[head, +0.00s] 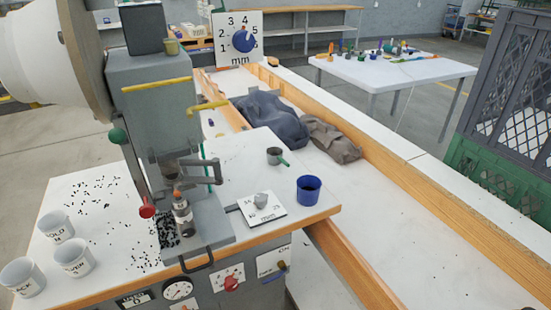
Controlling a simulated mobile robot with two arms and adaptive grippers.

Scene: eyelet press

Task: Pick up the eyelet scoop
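A small grey scoop with a green handle (274,156) lies on the white top of the press table, right of the press. It appears to be the eyelet scoop. Its handle points toward the lower right. A blue cup (308,192) with a dark inside stands nearer and to the right of it, apart from the scoop. The grey eyelet press (158,95) stands to the left. Neither of my grippers shows in the head view.
Labelled white cups (57,227) and scattered dark eyelets (93,190) are at the left. Dark cloth (270,118) lies in the wood-edged trough behind. Green and grey crates (500,165) stand at right.

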